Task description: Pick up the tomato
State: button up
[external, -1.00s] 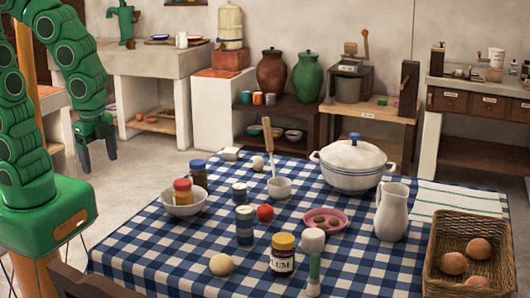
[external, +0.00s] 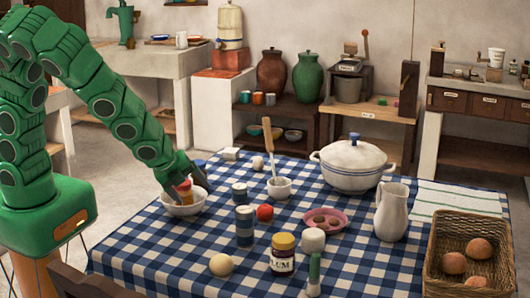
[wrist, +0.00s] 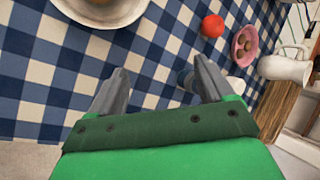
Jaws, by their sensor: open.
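The red tomato (external: 265,212) sits on the blue checked tablecloth (external: 170,262), near the middle of the table. In the wrist view the tomato (wrist: 212,26) is at the top, beyond my right fingertip and outside my jaws. My gripper (external: 188,190) is by the white bowl (external: 184,208), to the left of the tomato. It overlaps the bowl in the external view, and I cannot tell if they touch.
Blue-banded cups (external: 244,226) stand between the bowl and the tomato. A pink plate (external: 342,222), a small cup with a utensil (external: 279,188) and a plum jar (external: 283,256) are around the tomato. The white pot (external: 352,175), pitcher (external: 391,212) and bread basket (external: 440,262) are further right.

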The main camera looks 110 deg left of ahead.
aim_at(258, 211)
jog(key=w+a+f+m+t+y, duration=0.1)
jog(key=w+a+f+m, duration=0.1)
jog(key=a+m, duration=0.1)
jog(key=w+a+f+m+t+y, duration=0.1)
jog(key=w+a+f+m+t, duration=0.1)
jog(key=w+a+f+m, duration=0.1)
jog(key=w+a+f+m+t+y, duration=0.1)
jog(key=w+a+f+m+y, duration=0.1)
jog(key=w+a+m, duration=0.1)
jog(key=shift+w+f+m, duration=0.15)
jog(key=shift+f+m, duration=0.05)
jog(key=shift+m, duration=0.7)
jog(key=w+m+t, duration=0.1)
jog(key=f+m+t, duration=0.1)
jog(key=m, duration=0.1)
jog(key=shift+w+a+f, duration=0.2)
jog(key=shift+w, duration=0.15)
jog(key=shift+x, duration=1.2)
jog(key=shift+w+a+f, duration=0.2)
jog(key=shift+a+f, duration=0.05)
jog(key=shift+a, duration=0.25)
jog(key=shift+w+a+f, duration=0.25)
jog(key=shift+a, duration=0.2)
jog(key=shift+x, duration=1.5)
jog(key=shift+s+a, duration=0.1)
jog(key=shift+c, duration=0.3)
